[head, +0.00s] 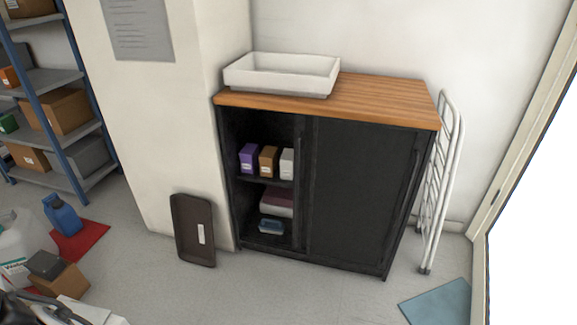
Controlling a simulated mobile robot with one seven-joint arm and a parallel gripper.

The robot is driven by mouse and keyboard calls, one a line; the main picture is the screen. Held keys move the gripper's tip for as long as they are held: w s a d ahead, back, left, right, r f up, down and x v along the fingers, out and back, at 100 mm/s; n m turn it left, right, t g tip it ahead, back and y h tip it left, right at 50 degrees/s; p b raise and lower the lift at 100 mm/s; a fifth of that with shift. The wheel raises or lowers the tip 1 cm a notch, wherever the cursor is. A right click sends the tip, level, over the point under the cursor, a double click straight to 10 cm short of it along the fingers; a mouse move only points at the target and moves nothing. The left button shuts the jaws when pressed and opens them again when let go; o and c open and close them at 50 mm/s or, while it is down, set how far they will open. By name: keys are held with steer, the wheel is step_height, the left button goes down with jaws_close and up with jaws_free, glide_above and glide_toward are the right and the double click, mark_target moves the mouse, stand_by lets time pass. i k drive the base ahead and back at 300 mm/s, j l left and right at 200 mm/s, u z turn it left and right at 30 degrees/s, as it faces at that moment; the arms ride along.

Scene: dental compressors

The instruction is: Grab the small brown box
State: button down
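A small brown box (268,160) stands upright on the upper shelf inside the open left part of the black cabinet (360,190). A purple box (249,158) stands to its left and a white box (287,163) to its right, both close beside it. Dark and white parts show at the bottom left corner, but no gripper fingers can be made out there. My gripper is not seen near the cabinet.
A white basin (283,72) sits on the wooden top. A dark tray (193,230) leans near the cabinet's left front. A folded white rack (440,180) stands at right. A larger brown box (60,283) lies at lower left. The floor before the cabinet is mostly clear.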

mark_target(268, 157)
steer(key=i+l, duration=0.15)
steer(key=i, duration=0.3)
steer(key=i+l, duration=0.2)
steer(key=i, duration=0.25)
steer(key=i+l, duration=0.15)
steer(key=i, duration=0.3)
steer(key=i+u, duration=0.5)
steer(key=i+l+u, duration=0.2)
steer(key=i+u, duration=0.25)
steer(key=k+l+u, duration=0.15)
steer(key=u, duration=0.3)
steer(key=k+l+u, duration=0.1)
steer(key=u, duration=0.4)
steer(key=i+l+z, duration=0.1)
steer(key=i+z, duration=0.35)
steer(key=i, duration=0.15)
